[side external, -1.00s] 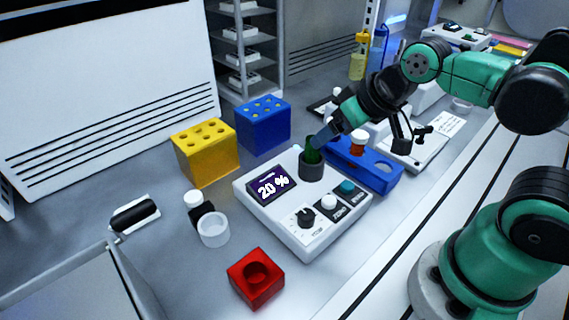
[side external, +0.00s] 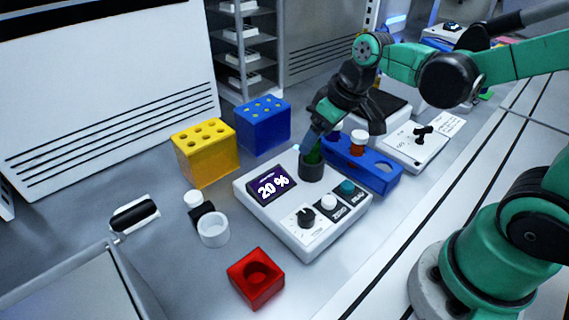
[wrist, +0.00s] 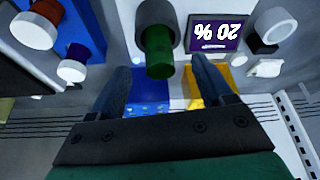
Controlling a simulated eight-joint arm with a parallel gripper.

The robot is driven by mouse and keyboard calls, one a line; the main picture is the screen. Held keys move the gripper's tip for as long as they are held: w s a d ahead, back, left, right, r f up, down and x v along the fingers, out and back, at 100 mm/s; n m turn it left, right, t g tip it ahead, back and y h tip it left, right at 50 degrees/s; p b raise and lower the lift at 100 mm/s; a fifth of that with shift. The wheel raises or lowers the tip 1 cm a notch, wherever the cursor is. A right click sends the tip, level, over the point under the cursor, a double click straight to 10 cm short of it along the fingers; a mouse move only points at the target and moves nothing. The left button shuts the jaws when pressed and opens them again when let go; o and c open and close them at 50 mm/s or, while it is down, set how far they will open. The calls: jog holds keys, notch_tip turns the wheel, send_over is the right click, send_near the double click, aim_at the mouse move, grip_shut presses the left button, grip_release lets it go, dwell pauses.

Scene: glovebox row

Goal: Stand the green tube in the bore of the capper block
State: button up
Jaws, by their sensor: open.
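The green tube (side external: 314,157) stands in the dark round cup (side external: 311,172) of the white device with the "20 %" display. In the wrist view the green tube (wrist: 159,50) sticks out of the cup towards me. My gripper (wrist: 161,64) is open, with one finger on each side of the tube's free end and a gap on both sides. In the side view my gripper (side external: 311,141) is at the tube's top and partly hides it. The red block (side external: 256,279) with one round bore, which looks like the capper block, stands at the front; its bore appears empty.
A yellow block (side external: 205,153) and a blue block (side external: 263,125) with holes stand behind the device. A long blue rack (side external: 374,175) with capped vials is close to the right. A white ring (side external: 213,230) lies left of the device. Bare bench surrounds the red block.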

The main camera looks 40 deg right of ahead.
aim_at(312, 156)
jog(key=shift+x, duration=1.5)
grip_shut()
jog(key=shift+r, duration=0.15)
